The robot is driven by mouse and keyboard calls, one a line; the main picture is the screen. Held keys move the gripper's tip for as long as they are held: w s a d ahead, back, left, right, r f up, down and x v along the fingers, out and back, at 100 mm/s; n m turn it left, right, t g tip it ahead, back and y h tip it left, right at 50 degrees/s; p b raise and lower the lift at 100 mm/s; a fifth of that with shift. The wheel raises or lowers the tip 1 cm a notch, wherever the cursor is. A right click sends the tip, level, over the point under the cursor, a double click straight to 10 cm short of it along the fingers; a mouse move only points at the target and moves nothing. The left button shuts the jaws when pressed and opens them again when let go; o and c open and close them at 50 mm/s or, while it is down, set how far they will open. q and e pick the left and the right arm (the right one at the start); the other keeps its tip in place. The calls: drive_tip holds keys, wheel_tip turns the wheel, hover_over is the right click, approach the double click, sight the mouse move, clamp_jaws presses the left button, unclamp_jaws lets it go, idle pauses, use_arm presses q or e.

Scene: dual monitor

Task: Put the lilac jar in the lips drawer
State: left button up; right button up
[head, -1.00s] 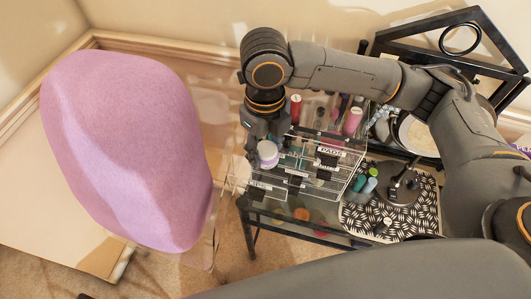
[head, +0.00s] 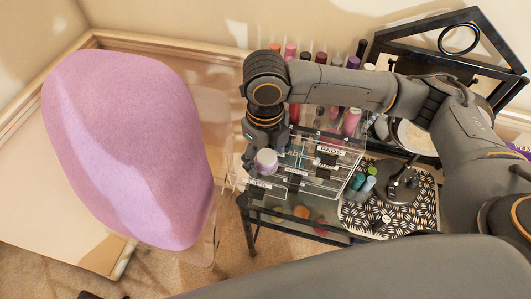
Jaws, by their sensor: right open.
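The lilac jar (head: 266,161), with a pale lid, is at the front left of the clear drawer unit (head: 318,184). My right gripper (head: 253,158) is open and points down at the jar's left side. I cannot tell whether its fingers touch the jar, or whether the jar rests in an open drawer or above it. The unit has small front labels; one reads PADS, and the others are too small to read surely, so I cannot pick out the lips drawer. My left gripper is not in view.
Several bottles, such as a pink one (head: 351,121), stand behind the unit. A round mirror stand (head: 397,190) is on a patterned mat (head: 372,219) at right. A large pink chair (head: 130,150) fills the left. My right arm crosses above the unit.

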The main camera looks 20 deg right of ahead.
sight(265, 155)
wheel_tip(265, 155, up, 12)
drive_tip(key=b, duration=0.1)
idle(0.4)
idle(0.4)
